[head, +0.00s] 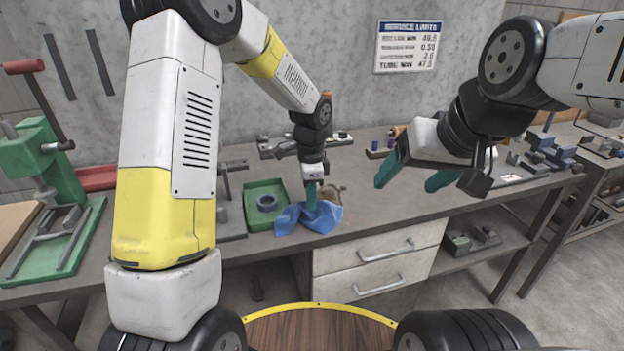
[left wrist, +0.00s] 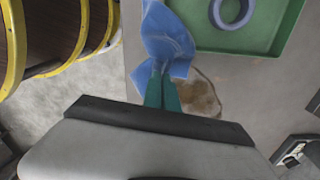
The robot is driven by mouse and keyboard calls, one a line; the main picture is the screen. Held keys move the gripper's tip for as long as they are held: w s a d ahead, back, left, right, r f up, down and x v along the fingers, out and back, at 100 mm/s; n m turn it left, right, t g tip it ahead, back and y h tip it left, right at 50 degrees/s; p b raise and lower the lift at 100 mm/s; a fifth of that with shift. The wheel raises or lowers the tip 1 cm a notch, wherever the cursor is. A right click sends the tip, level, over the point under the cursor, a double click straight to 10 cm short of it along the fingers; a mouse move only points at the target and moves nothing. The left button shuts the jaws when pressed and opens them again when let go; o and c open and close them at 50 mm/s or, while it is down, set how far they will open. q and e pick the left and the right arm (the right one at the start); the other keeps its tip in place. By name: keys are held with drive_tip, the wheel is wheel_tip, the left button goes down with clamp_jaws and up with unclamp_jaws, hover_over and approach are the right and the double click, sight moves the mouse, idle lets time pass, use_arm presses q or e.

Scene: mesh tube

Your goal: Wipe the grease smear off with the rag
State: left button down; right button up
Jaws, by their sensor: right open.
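The blue rag (head: 322,217) lies bunched at the bench's front edge, partly over the green tray's corner. It also shows in the left wrist view (left wrist: 168,35). My left gripper (head: 311,205) points down at the rag with its green fingers close together, pinching its bunched edge. The brown grease smear (left wrist: 198,95) is on the bench right beside the left fingers; in the head view it shows just behind the rag (head: 333,193). The fingers hide part of it. My right gripper (head: 413,183) is open and empty, above the bench to the right.
A green press (head: 45,190) stands at the far left. Metal tooling (head: 330,138) lies along the wall. The bench (head: 400,199) is clear right of the smear; drawers (head: 378,265) are below.

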sight(311, 222)
use_arm(q)
drive_tip(key=shift+f, duration=1.35)
drive_tip(key=c, duration=0.6)
unclamp_jaws()
drive_tip(key=shift+f, duration=0.1)
drive_tip(key=shift+f, duration=1)
clamp_jaws()
